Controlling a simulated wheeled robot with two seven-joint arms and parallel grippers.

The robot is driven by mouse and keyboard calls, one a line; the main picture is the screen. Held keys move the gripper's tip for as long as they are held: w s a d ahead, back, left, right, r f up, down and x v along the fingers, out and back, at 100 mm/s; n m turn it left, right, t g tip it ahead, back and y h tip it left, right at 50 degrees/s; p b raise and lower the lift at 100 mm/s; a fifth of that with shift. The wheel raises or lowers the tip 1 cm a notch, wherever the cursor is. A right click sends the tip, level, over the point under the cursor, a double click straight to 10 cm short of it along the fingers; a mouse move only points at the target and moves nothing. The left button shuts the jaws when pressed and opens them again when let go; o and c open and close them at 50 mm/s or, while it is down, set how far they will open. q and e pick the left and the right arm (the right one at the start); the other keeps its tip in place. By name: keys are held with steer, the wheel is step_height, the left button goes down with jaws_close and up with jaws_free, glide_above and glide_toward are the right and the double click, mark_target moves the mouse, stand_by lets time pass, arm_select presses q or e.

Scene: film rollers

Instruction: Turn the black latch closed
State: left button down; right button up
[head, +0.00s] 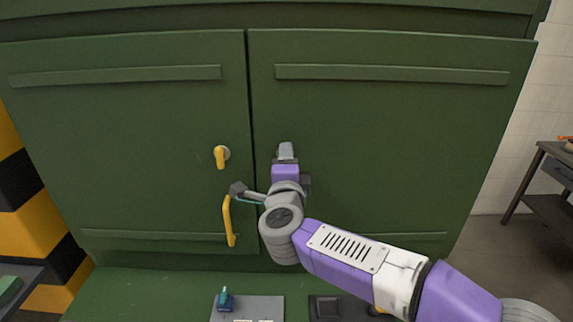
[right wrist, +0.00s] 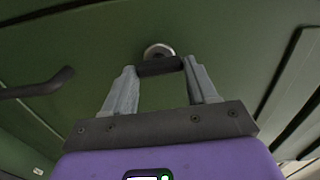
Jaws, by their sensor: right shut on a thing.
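The black latch (head: 286,144) is mostly hidden by my right gripper in the head view. In the right wrist view, the black latch (right wrist: 160,67) is a short dark bar in front of a round metal base on the green door. It spans between the fingertips of my right gripper (right wrist: 162,72), crosswise in that picture. The right gripper (head: 286,152) is at the right door (head: 390,130), near the seam, with its fingers shut on the latch. A yellow latch (head: 221,158) hangs down on the left door (head: 130,130). My left gripper is out of view.
A yellow handle (head: 228,222) stands out from the left door, left of my right wrist. A dark handle (right wrist: 40,84) shows in the right wrist view. Below is a green ledge (head: 130,295) with control panels (head: 262,306). A dark table (head: 548,185) stands at right.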

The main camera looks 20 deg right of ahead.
steer(key=o, duration=1.1)
steer(key=shift+c, duration=0.2)
steer(key=v, duration=0.7)
steer(key=shift+s, duration=0.25)
steer(key=shift+a, duration=0.1)
